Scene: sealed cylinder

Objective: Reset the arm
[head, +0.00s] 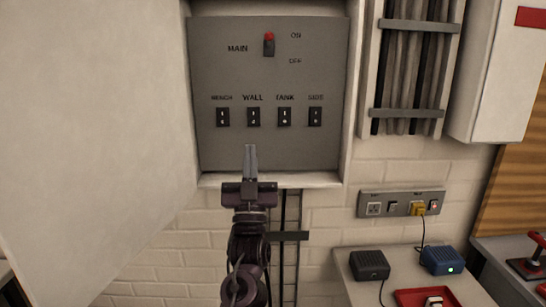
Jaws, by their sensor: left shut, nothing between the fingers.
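My left gripper (250,160) is in the lower middle of the head view, its fingers together and pointing up, with nothing between them. It stands in front of the lower part of a grey switch panel (215,75) in an open wall box. The panel has a red-tipped main switch (268,45) beside the ON mark. Below it is a row of small black switches labelled bench, wall (253,117), tank and side. The fingertips show below the wall switch; I cannot tell whether they touch the panel. My right gripper is not in view.
The open box door (90,110) fills the left side. A socket strip (400,203) with a yellow plug (417,208) is on the right wall. Below it a table (350,283) bears a black box (369,265), a blue box (441,260) and a red tray (402,297).

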